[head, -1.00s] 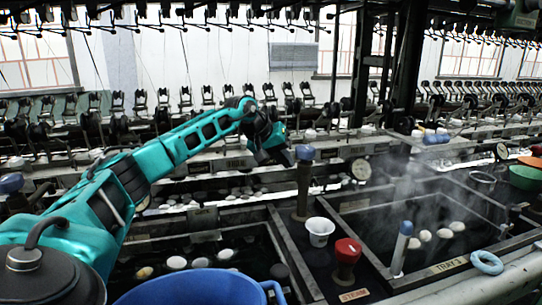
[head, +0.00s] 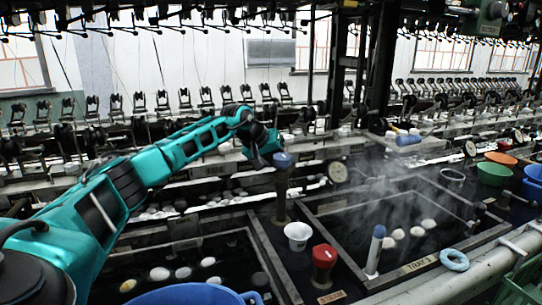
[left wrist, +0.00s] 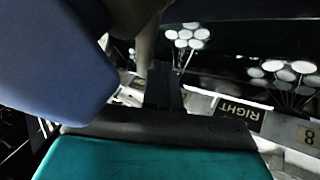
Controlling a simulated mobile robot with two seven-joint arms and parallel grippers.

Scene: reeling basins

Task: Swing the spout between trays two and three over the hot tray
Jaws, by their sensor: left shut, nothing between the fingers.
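A brown post with a blue knob on top (head: 283,160) stands upright between two trays and appears to be the spout. Its outlet direction cannot be told. Tray 3 (head: 418,264), right of it, gives off steam and holds pale cocoons. My left gripper (head: 262,158) is shut and empty, immediately left of the blue knob; contact cannot be told. In the left wrist view a large blue surface (left wrist: 50,70), apparently the knob, fills the left side beside my dark fingers (left wrist: 165,85). My right gripper is not in view.
A white cup (head: 298,236) and a red-topped post (head: 324,260) stand in front of the spout. A blue-handled tool (head: 376,250) stands at tray 3's front left. A blue bucket (head: 185,296) is nearest.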

